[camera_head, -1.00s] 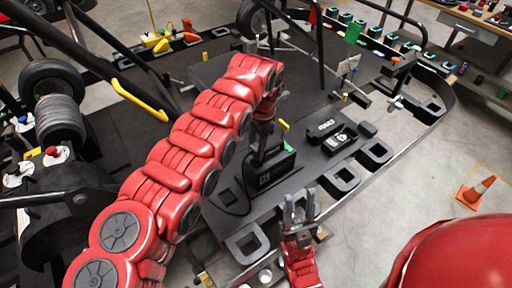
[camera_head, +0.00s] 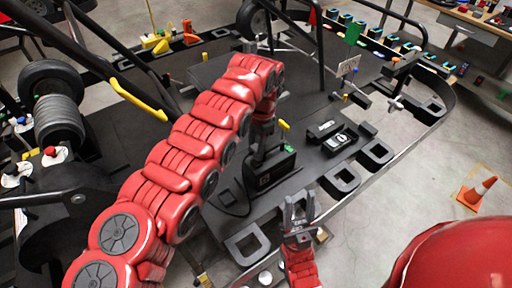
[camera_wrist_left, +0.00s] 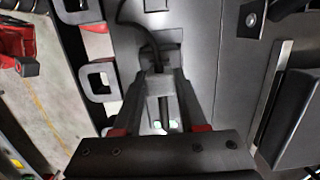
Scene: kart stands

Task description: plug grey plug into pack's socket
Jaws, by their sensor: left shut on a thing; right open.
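My left gripper (camera_wrist_left: 161,75) is shut on a small plug at the end of a dark cable (camera_wrist_left: 150,38) in the left wrist view. The fingers cover most of the plug, so its colour is hard to tell. In the head view my left gripper is low beside an upright black box (camera_head: 272,171), probably the pack, mostly hidden behind my red arm. I cannot make out the socket or whether the plug touches it. My right gripper (camera_head: 299,203) is open and empty, in front of the box.
A black device with a white label (camera_head: 340,140) lies right of the box. Black square frames (camera_head: 340,180) line the kart's edge. A yellow-topped post (camera_head: 284,125) stands close behind. An orange cone (camera_head: 478,193) is on the floor at right.

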